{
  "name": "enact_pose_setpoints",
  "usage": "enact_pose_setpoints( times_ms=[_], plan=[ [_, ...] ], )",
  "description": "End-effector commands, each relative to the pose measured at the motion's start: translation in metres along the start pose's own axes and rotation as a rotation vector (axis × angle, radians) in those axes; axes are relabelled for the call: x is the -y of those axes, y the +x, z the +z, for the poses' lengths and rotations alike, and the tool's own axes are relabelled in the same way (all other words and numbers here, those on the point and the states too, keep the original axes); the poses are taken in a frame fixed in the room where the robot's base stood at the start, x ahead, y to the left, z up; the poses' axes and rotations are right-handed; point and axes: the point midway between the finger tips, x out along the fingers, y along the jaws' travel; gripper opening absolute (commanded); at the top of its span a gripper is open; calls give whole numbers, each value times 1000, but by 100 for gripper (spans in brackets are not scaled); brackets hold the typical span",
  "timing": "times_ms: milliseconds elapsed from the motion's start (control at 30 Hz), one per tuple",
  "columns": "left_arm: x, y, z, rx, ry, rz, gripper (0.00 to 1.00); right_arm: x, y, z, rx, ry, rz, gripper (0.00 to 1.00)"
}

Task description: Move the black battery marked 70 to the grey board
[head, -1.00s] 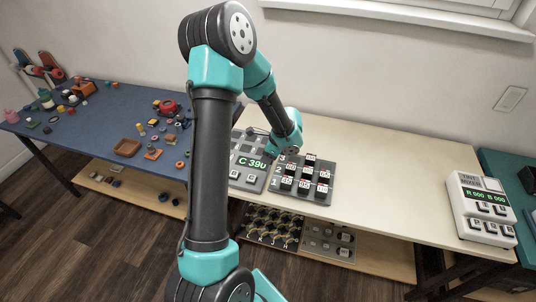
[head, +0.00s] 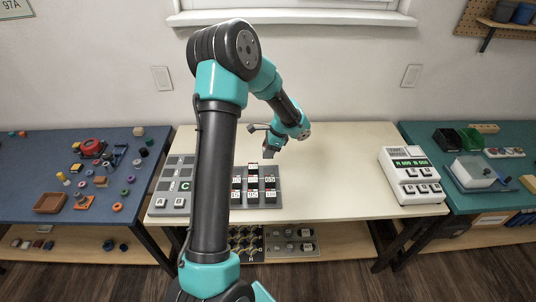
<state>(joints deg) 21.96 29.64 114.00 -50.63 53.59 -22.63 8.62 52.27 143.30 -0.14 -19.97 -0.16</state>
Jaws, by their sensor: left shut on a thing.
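My left gripper (head: 271,146) is raised over the cream table, behind the dark rack. It is shut on a small dark thing, which looks like the black battery (head: 268,153); its marking cannot be read. The rack (head: 274,202) holds several black batteries with white and red labels, too small to read surely. My right gripper is not in view.
A white device with a display (head: 411,178) stands at the table's right end. The cream table (head: 335,185) is clear between it and the rack. Blue and teal side tables hold small parts. Another grey panel (head: 309,246) lies on the shelf below.

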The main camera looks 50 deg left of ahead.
Motion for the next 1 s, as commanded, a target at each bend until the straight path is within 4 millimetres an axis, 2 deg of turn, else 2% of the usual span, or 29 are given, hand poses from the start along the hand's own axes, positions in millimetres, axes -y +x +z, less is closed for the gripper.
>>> enact_pose_setpoints(
  times_ms=[567, 1000],
  plan=[
    [1, 2, -1, -1, -8, 5, 18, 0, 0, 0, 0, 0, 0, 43],
    [1, 34, -14, 0, -7, 7, 18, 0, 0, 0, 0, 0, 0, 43]
  ],
)
